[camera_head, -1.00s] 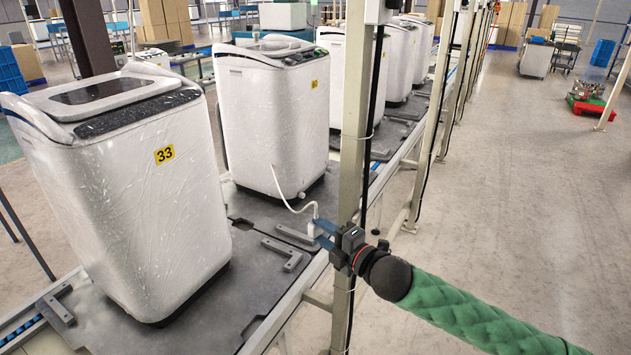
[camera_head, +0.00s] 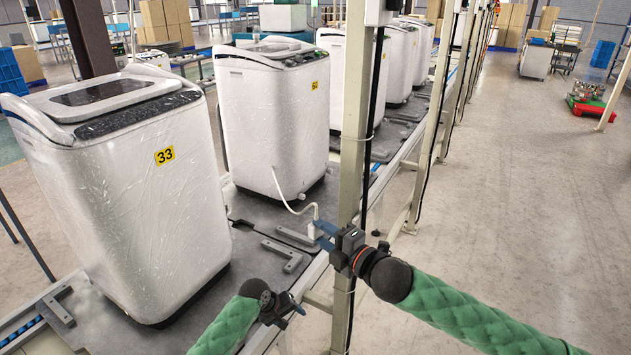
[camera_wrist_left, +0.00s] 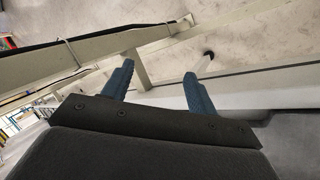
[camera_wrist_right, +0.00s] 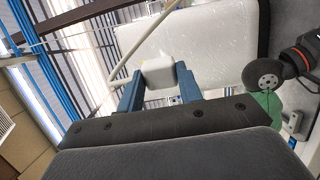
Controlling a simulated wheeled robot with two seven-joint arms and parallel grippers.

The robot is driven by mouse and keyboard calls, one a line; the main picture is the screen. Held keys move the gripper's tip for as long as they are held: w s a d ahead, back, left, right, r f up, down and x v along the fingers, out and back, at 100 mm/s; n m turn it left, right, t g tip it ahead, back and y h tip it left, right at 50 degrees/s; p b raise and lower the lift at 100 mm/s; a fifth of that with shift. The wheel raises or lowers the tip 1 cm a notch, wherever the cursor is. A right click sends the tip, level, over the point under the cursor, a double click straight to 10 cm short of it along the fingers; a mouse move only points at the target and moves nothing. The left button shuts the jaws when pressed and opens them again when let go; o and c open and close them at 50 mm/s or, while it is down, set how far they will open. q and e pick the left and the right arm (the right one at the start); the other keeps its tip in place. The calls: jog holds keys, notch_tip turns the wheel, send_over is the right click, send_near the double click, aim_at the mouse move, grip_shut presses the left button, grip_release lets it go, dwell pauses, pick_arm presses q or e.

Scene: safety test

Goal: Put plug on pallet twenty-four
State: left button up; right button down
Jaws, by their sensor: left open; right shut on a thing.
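The white plug (camera_head: 313,230), on a white cord (camera_head: 290,206) from the second washing machine (camera_head: 272,110), is between the blue fingers of my right gripper (camera_head: 322,237). The right wrist view shows the plug (camera_wrist_right: 158,73) clamped between the fingertips. It is held over the edge of a dark grey pallet (camera_head: 262,212). No number twenty-four can be read on any pallet. My left gripper (camera_head: 297,308) is low at the line's front edge, below the right one. The left wrist view shows its fingers (camera_wrist_left: 160,86) apart and empty.
A wrapped washing machine tagged 33 (camera_head: 125,190) stands at the left. An upright post (camera_head: 352,120) rises right beside my right gripper. Grey brackets (camera_head: 284,255) lie on the pallet. More machines line the conveyor behind.

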pick_arm(q)
jog(key=w+d+r+g, duration=0.1)
jog(key=w+r, duration=0.1)
jog(key=r, duration=0.5)
jog(key=w+d+r, duration=0.2)
jog(key=w+r, duration=0.1)
jog(key=r, duration=0.4)
notch_tip(320, 180, up, 37)
jog(key=n+g+y, duration=0.2)
jog(key=n+y, duration=0.2)
jog(key=y, duration=0.1)
send_over(316, 230)
jog(key=w, duration=0.3)
jog(key=shift+s+d, duration=0.1)
jog(key=shift+d, duration=0.05)
jog(key=shift+n+t+y, duration=0.3)
jog(key=shift+n+y, duration=0.1)
jog(key=f, duration=0.7)
jog(key=s+f, duration=0.1)
jog(key=f, duration=0.2)
jog(key=shift+f, duration=0.35)
jog(key=shift+w, duration=0.1)
jog(key=c, duration=1.1)
jog(key=shift+o, duration=0.2)
pick_arm(e)
jog(key=c, duration=0.9)
grip_release()
